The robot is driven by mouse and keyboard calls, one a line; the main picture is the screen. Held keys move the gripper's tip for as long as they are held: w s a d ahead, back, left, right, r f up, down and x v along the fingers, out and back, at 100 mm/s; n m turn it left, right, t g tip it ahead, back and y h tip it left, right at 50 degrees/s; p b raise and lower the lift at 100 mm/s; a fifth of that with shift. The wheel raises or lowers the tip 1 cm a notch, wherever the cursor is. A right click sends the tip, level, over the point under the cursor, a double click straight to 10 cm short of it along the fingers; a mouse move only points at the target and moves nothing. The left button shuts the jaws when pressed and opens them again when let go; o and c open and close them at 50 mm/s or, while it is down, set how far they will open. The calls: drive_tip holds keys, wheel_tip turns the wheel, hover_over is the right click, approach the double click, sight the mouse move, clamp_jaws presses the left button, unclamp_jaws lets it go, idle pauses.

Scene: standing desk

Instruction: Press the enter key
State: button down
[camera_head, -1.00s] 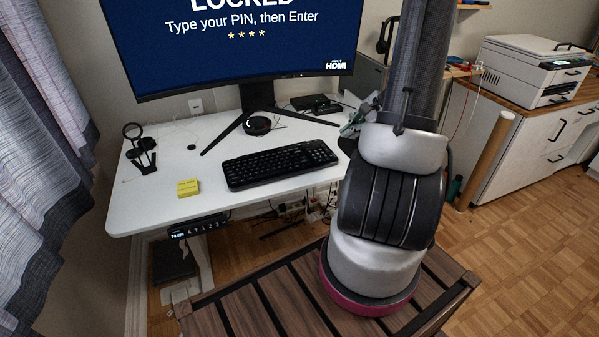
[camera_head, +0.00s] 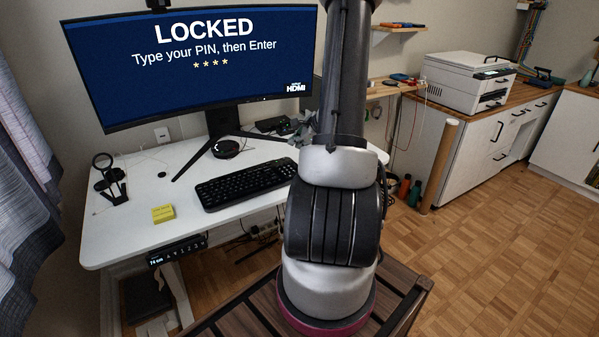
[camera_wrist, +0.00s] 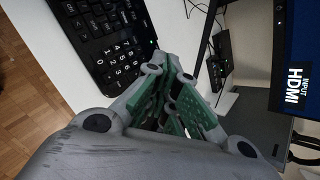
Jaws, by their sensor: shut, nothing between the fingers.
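The black keyboard (camera_head: 245,185) lies on the white desk, its right end partly hidden behind my arm. In the wrist view, the keyboard's number pad end (camera_wrist: 112,45) shows at upper left, with white digits; I cannot make out the enter key for certain. My gripper (camera_wrist: 178,80) is shut and empty, its green-padded fingers together. It is above the desk beside the number pad end, apart from the keys as far as I can tell. In the head view my gripper (camera_head: 308,130) shows small behind the keyboard's right end. The monitor (camera_head: 200,65) reads LOCKED, "Type your PIN, then Enter", with several asterisks.
The monitor stand (camera_head: 222,128) and a round black device (camera_head: 226,148) stand behind the keyboard. A small black box (camera_wrist: 218,62) is beyond my fingers. A yellow note block (camera_head: 163,213) lies left of the keyboard. The desk's front strip (camera_head: 150,240) is clear.

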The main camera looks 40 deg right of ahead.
drive_tip(key=shift+f, duration=3.85)
drive_tip(key=shift+f, duration=0.1)
drive_tip(key=shift+f, duration=0.3)
drive_tip(key=shift+f, duration=0.25)
drive_tip(key=shift+r, duration=0.7)
drive_tip(key=shift+r, duration=2.5)
